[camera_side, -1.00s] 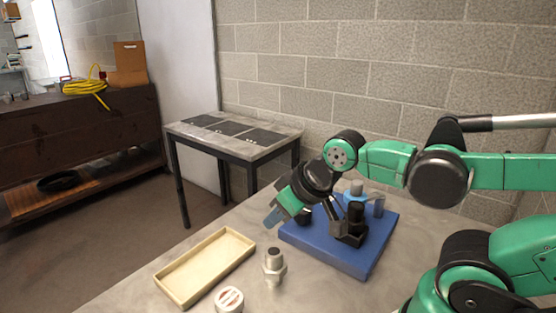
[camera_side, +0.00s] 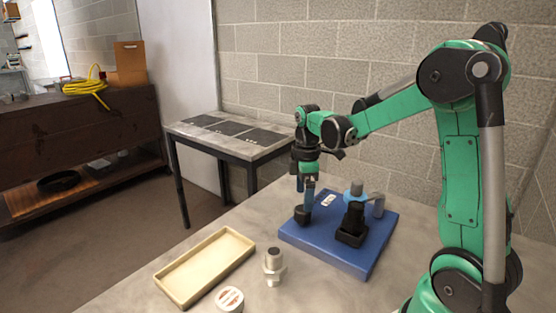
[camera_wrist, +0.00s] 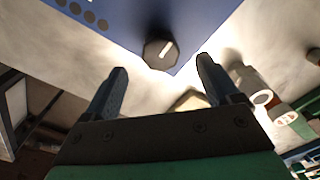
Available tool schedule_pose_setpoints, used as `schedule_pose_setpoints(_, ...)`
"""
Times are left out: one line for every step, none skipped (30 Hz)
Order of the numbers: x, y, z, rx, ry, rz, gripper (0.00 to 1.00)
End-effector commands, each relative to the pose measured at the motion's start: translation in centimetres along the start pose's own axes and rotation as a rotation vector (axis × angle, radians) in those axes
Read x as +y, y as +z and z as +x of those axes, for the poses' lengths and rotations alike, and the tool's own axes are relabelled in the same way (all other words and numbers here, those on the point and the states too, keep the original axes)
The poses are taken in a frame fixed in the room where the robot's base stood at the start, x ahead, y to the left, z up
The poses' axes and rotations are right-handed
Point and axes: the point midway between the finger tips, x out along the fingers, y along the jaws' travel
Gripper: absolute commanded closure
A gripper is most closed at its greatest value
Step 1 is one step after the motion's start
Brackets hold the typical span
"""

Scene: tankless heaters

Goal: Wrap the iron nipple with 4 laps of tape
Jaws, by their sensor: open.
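The iron nipple (camera_side: 274,267) is a grey metal fitting standing upright on the table, in front of the blue base; a pale hollow fitting at the right in the wrist view (camera_wrist: 260,97) looks like it. A white tape roll with red marking (camera_side: 229,299) lies at the table's front. My gripper (camera_side: 305,190) points down over the left part of the blue base, just above a black knob (camera_side: 302,214). In the wrist view my gripper (camera_wrist: 162,84) is open and empty, with the black knob (camera_wrist: 160,52) beyond its fingertips. The nipple is well away from the fingers.
The blue base (camera_side: 327,247) also carries a black upright holder (camera_side: 353,224) and a light-blue and grey part (camera_side: 374,203). A shallow tan tray (camera_side: 165,284) lies left of the nipple. A side table (camera_side: 236,136) stands behind. The table's front right is clear.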

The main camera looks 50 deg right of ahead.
Motion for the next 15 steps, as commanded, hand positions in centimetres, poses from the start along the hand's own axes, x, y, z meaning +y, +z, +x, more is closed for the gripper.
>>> schedule_pose_setpoints(0.0, 0.0, 0.6, 0.0, 0.0, 0.0, 0.18)
schedule_pose_setpoints(0.0, 0.0, 1.0, 0.0, 0.001, 0.0, 0.18)
schedule_pose_setpoints(0.0, 0.0, 1.6, 0.0, 0.001, 0.0, 0.18)
schedule_pose_setpoints(0.0, 0.0, 1.9, 0.0, 0.001, 0.0, 0.18)
schedule_pose_setpoints(0.0, 0.0, 2.3, 0.0, 0.001, 0.001, 0.18)
schedule_pose_setpoints(0.0, -0.1, 2.9, 0.0, 0.002, 0.001, 0.18)
schedule_pose_setpoints(0.0, -0.1, 3.2, 0.001, 0.002, 0.001, 0.18)
schedule_pose_setpoints(0.0, -0.1, 3.5, 0.001, 0.002, 0.001, 0.18)
schedule_pose_setpoints(0.0, -0.1, 3.9, 0.001, 0.002, 0.001, 0.18)
schedule_pose_setpoints(0.0, -0.1, 4.1, 0.001, 0.002, 0.001, 0.18)
schedule_pose_setpoints(0.0, -0.1, 4.3, 0.001, 0.002, 0.001, 0.18)
schedule_pose_setpoints(0.0, -0.1, 4.5, 0.001, 0.003, 0.001, 0.18)
schedule_pose_setpoints(0.0, -0.1, 4.6, 0.001, 0.003, 0.001, 0.18)
schedule_pose_setpoints(0.0, -0.1, 4.7, 0.001, 0.003, 0.001, 0.18)
schedule_pose_setpoints(0.0, -0.1, 4.7, 0.001, 0.003, 0.001, 0.18)
